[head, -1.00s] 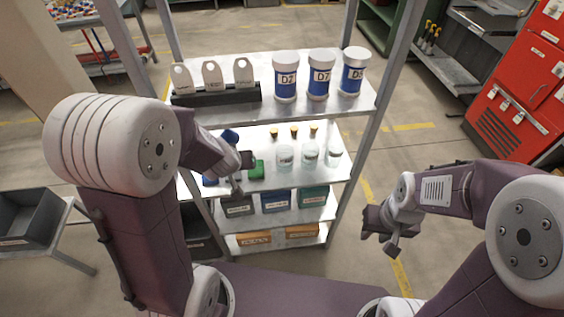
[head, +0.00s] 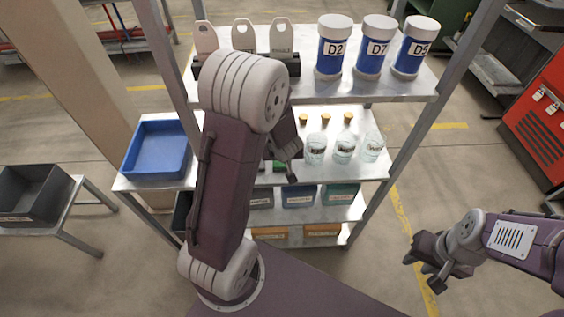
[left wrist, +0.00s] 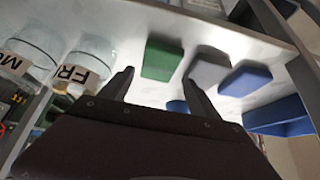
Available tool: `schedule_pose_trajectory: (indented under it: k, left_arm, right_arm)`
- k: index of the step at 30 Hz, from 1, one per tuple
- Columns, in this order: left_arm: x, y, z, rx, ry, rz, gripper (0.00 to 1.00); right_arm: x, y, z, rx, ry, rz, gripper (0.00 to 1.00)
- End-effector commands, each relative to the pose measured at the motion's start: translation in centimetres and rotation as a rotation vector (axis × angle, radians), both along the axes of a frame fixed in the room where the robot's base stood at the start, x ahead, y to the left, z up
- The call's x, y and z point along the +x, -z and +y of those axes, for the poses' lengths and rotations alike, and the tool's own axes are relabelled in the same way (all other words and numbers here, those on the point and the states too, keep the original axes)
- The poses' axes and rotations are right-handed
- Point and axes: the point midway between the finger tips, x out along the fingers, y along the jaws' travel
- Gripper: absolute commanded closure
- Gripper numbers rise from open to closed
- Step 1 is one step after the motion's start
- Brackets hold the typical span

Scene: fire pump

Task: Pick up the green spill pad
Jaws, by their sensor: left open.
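The green spill pad (left wrist: 162,60) lies on the middle shelf in the left wrist view, beside a grey pad (left wrist: 208,67) and a blue pad (left wrist: 246,78). My left gripper (left wrist: 158,76) is open and empty. Its fingers point toward the green pad, which shows just beyond and between the tips, apart from them as far as I can tell. In the head view only a bit of the green pad (head: 280,167) shows; my left arm hides the rest and the other pads. My right gripper (head: 424,272) hangs in free space right of the shelf, fingers apart, holding nothing.
Glass jars (head: 344,148) stand right of the pads; they also show in the left wrist view (left wrist: 82,70). A blue tray (head: 157,148) sits at the shelf's left end. The upper shelf (head: 385,92) above carries white-and-blue tubs (head: 334,48). A shelf post (head: 420,120) stands at right.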

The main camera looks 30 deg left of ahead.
Motion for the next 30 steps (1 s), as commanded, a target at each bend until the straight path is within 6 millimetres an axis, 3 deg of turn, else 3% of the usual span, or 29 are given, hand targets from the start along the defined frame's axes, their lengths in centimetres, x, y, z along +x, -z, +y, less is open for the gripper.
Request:
schedule_pose_trajectory:
  k: [4, 11, 20, 25, 30]
  left_arm:
    - [0.4, 0.9, 0.2, 0.0, 0.0, 0.0, 0.29]
    - [2.3, 4.6, 1.2, 0.0, 0.0, 0.0, 0.29]
    - [2.7, 4.7, 1.4, 0.0, 0.001, -0.001, 0.29]
    - [2.7, 4.7, 1.4, 0.0, 0.001, -0.001, 0.76]
    - [2.7, 4.7, 1.4, 0.0, 0.001, -0.001, 0.79]
  right_arm:
    - [0.0, 0.7, 0.0, 0.0, 0.0, 0.0, 0.68]
    - [0.0, 3.3, 0.0, 0.0, 0.0, 0.0, 0.68]
    - [0.0, 3.3, 0.0, 0.0, 0.0, 0.0, 0.68]
    - [0.0, 3.3, 0.0, 0.0, 0.0, 0.0, 0.68]
    - [0.0, 3.3, 0.0, 0.0, 0.0, 0.0, 0.68]
